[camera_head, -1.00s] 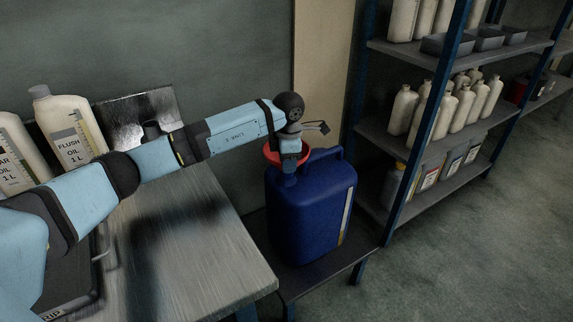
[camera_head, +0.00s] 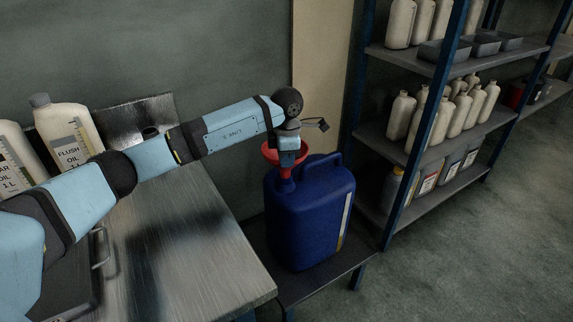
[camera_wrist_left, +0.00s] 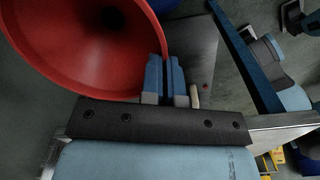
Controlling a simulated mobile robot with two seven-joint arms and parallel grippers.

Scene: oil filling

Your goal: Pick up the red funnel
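The red funnel (camera_head: 272,153) is upright at the neck of the blue canister (camera_head: 305,225), with part of its red spout showing above the neck. Whether the spout's lower end is still inside the neck cannot be told. My left gripper (camera_head: 288,158) is at the funnel's wide rim, fingers pointing down. In the left wrist view the funnel (camera_wrist_left: 90,50) fills the upper left, and the two fingers of my left gripper (camera_wrist_left: 166,68) are close together with the rim between them. My right gripper is not in view.
The canister stands on a low dark stand (camera_head: 335,272) beside the metal workbench (camera_head: 215,275). Oil bottles (camera_head: 68,135) stand at the back left. A blue-posted shelf rack (camera_head: 385,150) with several bottles is close on the right. Open floor (camera_head: 470,260) lies in front of it.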

